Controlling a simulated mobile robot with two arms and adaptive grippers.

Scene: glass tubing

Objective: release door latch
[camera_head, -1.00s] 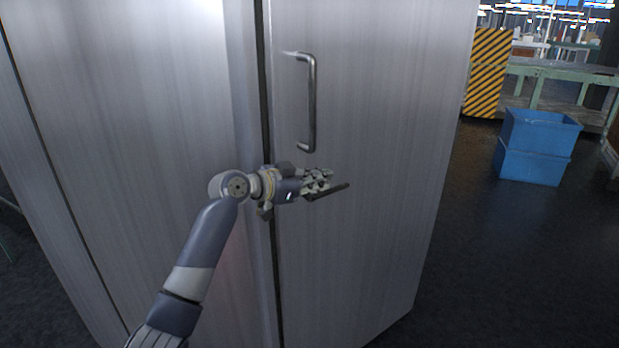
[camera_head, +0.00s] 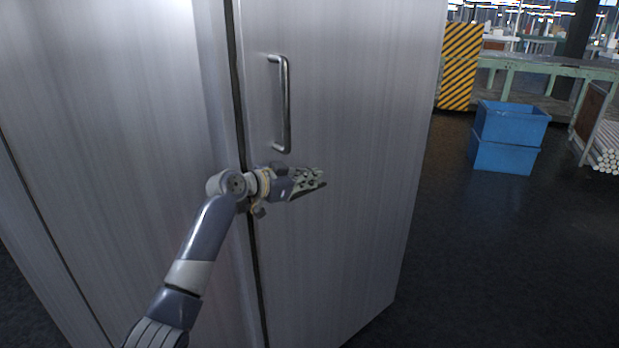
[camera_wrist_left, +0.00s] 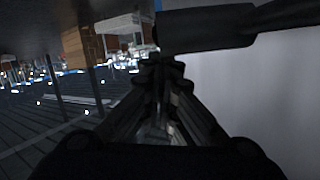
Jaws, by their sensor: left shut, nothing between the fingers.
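A tall brushed-metal cabinet has a right door (camera_head: 340,130) with a vertical metal bar handle (camera_head: 287,105) near the door seam. No separate latch part can be made out. My left gripper (camera_head: 318,179) is just below the handle's lower end and a little to its right, pointing right. It is shut and empty, and does not appear to hold the handle. In the left wrist view the shut fingers (camera_wrist_left: 165,95) are in the middle, with a dark bar-like shape (camera_wrist_left: 205,30) above them, likely the handle, and a pale surface at the right. My right gripper is not in view.
Two stacked blue crates (camera_head: 507,137) stand on the dark floor to the right. Behind them are a yellow-black striped panel (camera_head: 459,67) and a green workbench (camera_head: 540,68). Pale tubes (camera_head: 606,152) lie at the right edge.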

